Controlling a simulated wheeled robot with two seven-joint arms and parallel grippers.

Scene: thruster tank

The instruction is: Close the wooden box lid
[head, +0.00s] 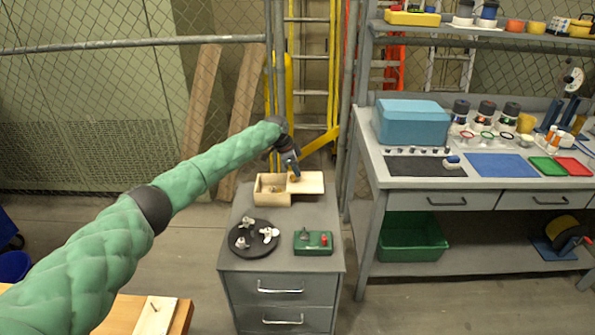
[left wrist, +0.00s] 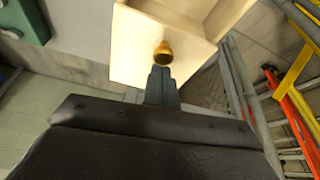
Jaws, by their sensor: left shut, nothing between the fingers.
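The wooden box (head: 262,199) stands at the back of a grey drawer cabinet. Its pale flat lid (head: 312,183) lies over the right part and sticks out to the right, leaving the left part open with something small inside. In the left wrist view the lid (left wrist: 130,52) carries a brass knob (left wrist: 163,53), and the box's open compartment (left wrist: 200,9) shows behind it. My left gripper (head: 295,172) is at the lid. Its shut, empty fingertips (left wrist: 161,74) are right by the knob; I cannot tell whether they touch it. My right gripper is not in view.
On the cabinet, a round black tray (head: 240,252) with metal parts and a green block (head: 313,250) stand in front of the box. A grey workbench (head: 400,179) with a blue box (head: 411,122) is to the right. Ladders and a mesh fence (head: 90,110) stand behind.

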